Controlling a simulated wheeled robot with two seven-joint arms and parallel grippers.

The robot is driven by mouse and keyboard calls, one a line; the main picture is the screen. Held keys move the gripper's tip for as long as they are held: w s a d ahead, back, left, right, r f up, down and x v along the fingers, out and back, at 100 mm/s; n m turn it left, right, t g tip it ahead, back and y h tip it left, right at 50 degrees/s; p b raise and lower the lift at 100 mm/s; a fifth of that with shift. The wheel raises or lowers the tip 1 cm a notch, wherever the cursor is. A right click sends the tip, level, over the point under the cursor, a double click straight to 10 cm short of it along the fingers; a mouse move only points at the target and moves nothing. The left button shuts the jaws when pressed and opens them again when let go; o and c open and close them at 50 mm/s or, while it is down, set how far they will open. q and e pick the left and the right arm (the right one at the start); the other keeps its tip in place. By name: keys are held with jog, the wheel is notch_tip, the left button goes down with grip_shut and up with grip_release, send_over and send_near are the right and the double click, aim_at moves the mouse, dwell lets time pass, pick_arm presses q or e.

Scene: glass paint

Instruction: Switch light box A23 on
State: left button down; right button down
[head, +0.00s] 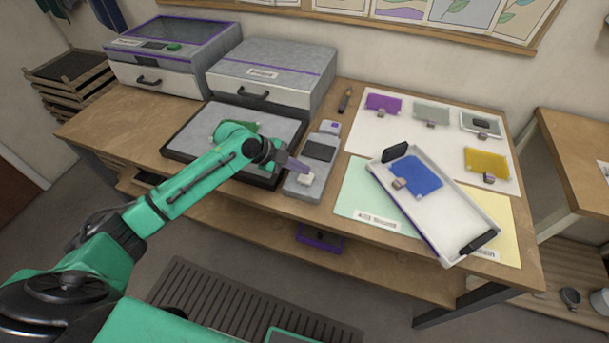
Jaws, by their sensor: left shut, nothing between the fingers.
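A flat grey panel in a dark frame (193,146), which looks like a light box, lies on the wooden workbench. No A23 label is readable, and the panel looks unlit. Beside its right side is a narrow grey unit (325,170) with a dark square and a pale block (305,180) near its front. My left gripper (298,165) reaches across the panel from the left. It is shut and empty, with its tips at or just above the pale block; I cannot tell if they touch. My arm hides part of the panel. My right gripper is not in view.
Two grey-topped machines (270,68) stand behind the panel. To the right, a white tray (452,205) holding a blue plate (416,174) lies on coloured mats. Purple, pale and yellow plates (487,162) lie behind it. A dark marker (345,100) lies near the back.

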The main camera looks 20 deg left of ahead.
aim_at(301, 177)
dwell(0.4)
pick_arm(q)
jog(key=shift+f+b, duration=0.4)
jog(key=shift+f, duration=0.25)
dwell(0.4)
jog(key=shift+r+p, duration=0.3)
jog(key=shift+r, duration=0.35)
jog(key=shift+r, duration=0.1)
notch_tip(301, 177, up, 6)
jog(key=p, duration=0.4)
jog(key=shift+p, duration=0.3)
